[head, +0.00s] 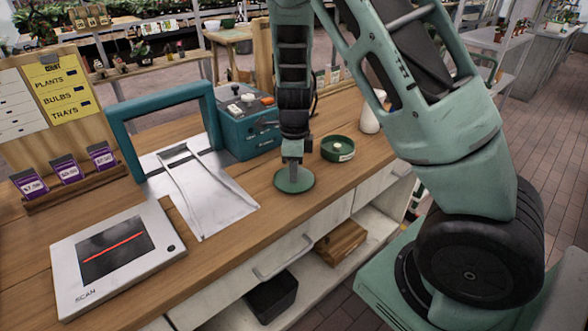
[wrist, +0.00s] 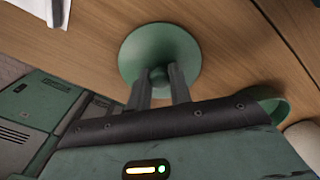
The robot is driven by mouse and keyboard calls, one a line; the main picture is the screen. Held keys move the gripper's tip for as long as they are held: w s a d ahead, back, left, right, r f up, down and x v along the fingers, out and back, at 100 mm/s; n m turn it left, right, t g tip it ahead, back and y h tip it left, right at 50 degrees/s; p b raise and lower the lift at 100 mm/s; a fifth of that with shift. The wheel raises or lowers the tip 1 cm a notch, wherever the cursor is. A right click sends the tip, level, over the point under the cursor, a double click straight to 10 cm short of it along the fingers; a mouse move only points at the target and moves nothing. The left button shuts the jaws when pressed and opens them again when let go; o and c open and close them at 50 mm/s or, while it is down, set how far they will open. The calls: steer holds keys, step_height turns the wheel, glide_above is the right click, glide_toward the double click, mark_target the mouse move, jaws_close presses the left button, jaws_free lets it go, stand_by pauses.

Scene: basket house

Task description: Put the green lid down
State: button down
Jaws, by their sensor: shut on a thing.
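The green lid (head: 294,181) is a round disc in the head view, low over the wooden counter near its front edge. It also shows in the wrist view (wrist: 160,48), with its knob between my fingertips. My gripper (head: 293,165) points straight down and is shut on the knob; the fingers also show in the wrist view (wrist: 160,88). The lid looks level and is at or very close to the counter top; I cannot tell whether it touches. The knob is partly hidden by my fingers.
A green round container (head: 338,148) stands just right of the lid, with a white vase (head: 370,115) behind it. A teal box with knobs (head: 248,128) and a metal chute (head: 205,190) are to the left. A scanner (head: 112,255) lies front left. Bare counter (head: 250,225) lies in front of the lid.

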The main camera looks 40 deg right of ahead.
steer(key=shift+f, duration=0.15)
steer(key=c, duration=1.3)
jaws_free()
step_height(320, 180, up, 12)
steer(key=p, duration=0.1)
steer(key=s+a+r+n+y, duration=0.1)
steer(key=s+a+n, duration=0.5)
steer(key=a+n, duration=0.3)
steer(key=s+a+r+n+y, duration=0.1)
steer(key=s+a+n, duration=0.4)
steer(key=a+n, duration=0.45)
steer(key=s+a+n, duration=0.2)
steer(key=s+n, duration=0.2)
steer(key=n, duration=0.1)
steer(key=s+a+n+h, duration=0.1)
steer(key=s+a+n, duration=0.1)
steer(key=s+n, duration=0.2)
steer(key=s+a+r+n, duration=0.1)
steer(key=s+a+n, duration=0.1)
steer(key=s+n, duration=0.3)
steer(key=shift+s+r+n, duration=0.1)
steer(key=shift+n, duration=0.85)
